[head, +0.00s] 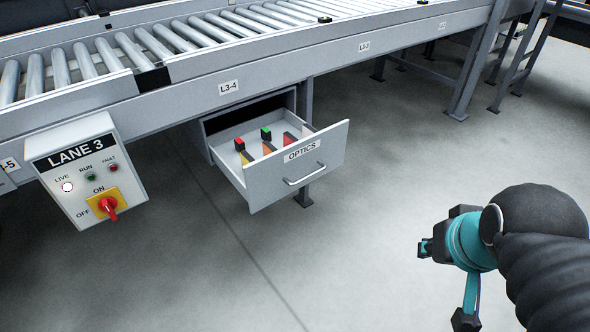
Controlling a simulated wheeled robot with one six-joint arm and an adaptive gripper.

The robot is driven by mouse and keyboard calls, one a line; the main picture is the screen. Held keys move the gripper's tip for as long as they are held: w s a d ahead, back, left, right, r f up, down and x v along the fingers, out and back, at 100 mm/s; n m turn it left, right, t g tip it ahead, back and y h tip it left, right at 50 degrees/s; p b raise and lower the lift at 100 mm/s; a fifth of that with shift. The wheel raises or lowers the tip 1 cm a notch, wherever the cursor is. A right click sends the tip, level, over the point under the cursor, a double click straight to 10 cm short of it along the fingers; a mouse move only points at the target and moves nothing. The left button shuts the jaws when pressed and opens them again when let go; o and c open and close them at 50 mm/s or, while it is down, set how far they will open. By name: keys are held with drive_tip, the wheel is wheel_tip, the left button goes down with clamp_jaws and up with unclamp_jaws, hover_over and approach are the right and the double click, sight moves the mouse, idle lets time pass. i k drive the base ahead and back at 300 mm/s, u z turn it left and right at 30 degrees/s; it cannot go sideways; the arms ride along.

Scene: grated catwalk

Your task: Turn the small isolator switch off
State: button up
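The isolator switch is a red rotary handle (109,207) on a yellow plate (95,204), low on the grey LANE 3 control box (62,188) at the left. ON is printed above the plate and OFF to its left. The handle appears to stand roughly along the box's upright line, toward ON. The LIVE lamp (67,187) glows white; the green RUN lamp (91,177) and red FAULT lamp (113,168) look dim. My gripper (444,284) is at the lower right, far from the box and touching nothing.
An open OPTICS drawer (297,168) juts out right of the box, with several red- and green-topped items inside. The roller conveyor (180,75) runs above, on legs. The grey floor (340,250) between my gripper and the drawer is clear.

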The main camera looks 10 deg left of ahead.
sight(107, 204)
drive_tip(key=u, duration=2.1)
drive_tip(key=k, duration=0.3)
drive_tip(key=z, duration=0.45)
drive_tip(key=i, duration=0.5)
